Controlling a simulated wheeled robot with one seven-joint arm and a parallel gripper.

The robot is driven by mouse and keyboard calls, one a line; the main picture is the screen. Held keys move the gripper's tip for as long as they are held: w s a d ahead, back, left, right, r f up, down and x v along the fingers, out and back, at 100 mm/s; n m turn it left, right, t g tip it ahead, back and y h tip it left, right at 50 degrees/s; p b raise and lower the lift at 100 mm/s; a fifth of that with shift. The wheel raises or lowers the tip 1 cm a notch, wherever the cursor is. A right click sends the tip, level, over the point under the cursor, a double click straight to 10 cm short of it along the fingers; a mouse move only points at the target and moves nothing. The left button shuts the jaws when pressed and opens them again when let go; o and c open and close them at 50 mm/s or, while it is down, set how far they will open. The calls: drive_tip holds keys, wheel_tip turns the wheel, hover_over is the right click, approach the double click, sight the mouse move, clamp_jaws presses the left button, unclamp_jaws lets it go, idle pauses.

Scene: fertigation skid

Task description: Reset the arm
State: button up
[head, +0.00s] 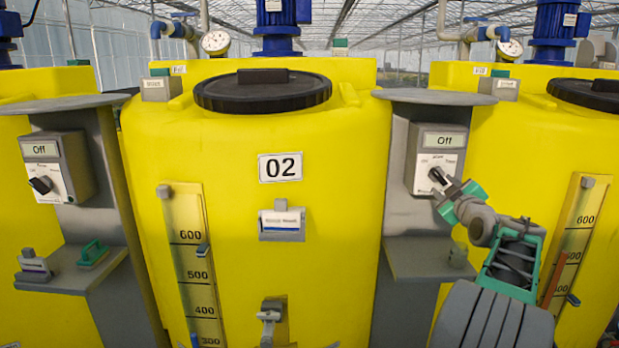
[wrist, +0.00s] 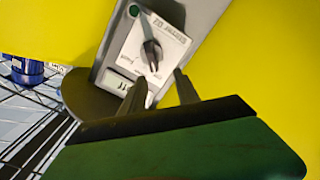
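My arm reaches in from the lower right in the head view, with my gripper (head: 447,187) in front of the right control box (head: 443,140). The box's display reads "Off", and its dark rotary knob (head: 437,174) is close to my fingertips. In the wrist view the two fingers of my gripper (wrist: 159,78) stand apart with nothing between them. The knob (wrist: 151,54) is just beyond the tips on a white label plate (wrist: 160,42). I cannot tell whether a finger touches it. My gripper partly covers the box's display (wrist: 119,84).
Yellow tank 02 (head: 330,200) with a black lid (head: 262,92) fills the middle. Another tank (head: 470,100) stands at right, close to my arm. A grey shelf (head: 425,260) juts out below the box. A second control box (head: 58,165) at left also reads "Off".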

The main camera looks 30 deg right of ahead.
drive_tip(key=w+a+r+g+y+p, duration=0.1)
drive_tip(key=w+a+y+p, duration=0.2)
drive_tip(key=a, duration=0.6)
drive_tip(key=w+a+r+g+y+p, duration=0.1)
drive_tip(key=w+a+r+p, duration=0.1)
drive_tip(key=w+a+p, duration=0.5)
drive_tip(key=s+a+f+g+y+p, duration=0.1)
drive_tip(key=a+g+y, duration=0.1)
drive_tip(key=a, duration=1.4)
drive_tip(key=s+a+f+m+g+y+p, duration=0.15)
drive_tip(key=s+a+p, duration=0.35)
drive_tip(key=a, duration=0.5)
drive_tip(key=s+a+g+y+p, duration=0.1)
drive_tip(key=s+a+g+p, duration=0.2)
drive_tip(key=s+a, duration=0.45)
drive_tip(key=s+a+f+m+g+p, duration=0.1)
drive_tip(key=s+a+f+g+p, duration=0.2)
drive_tip(key=s+a, duration=0.5)
drive_tip(key=s, duration=0.3)
drive_tip(key=shift+s+f, duration=0.15)
drive_tip(key=shift+s, duration=0.05)
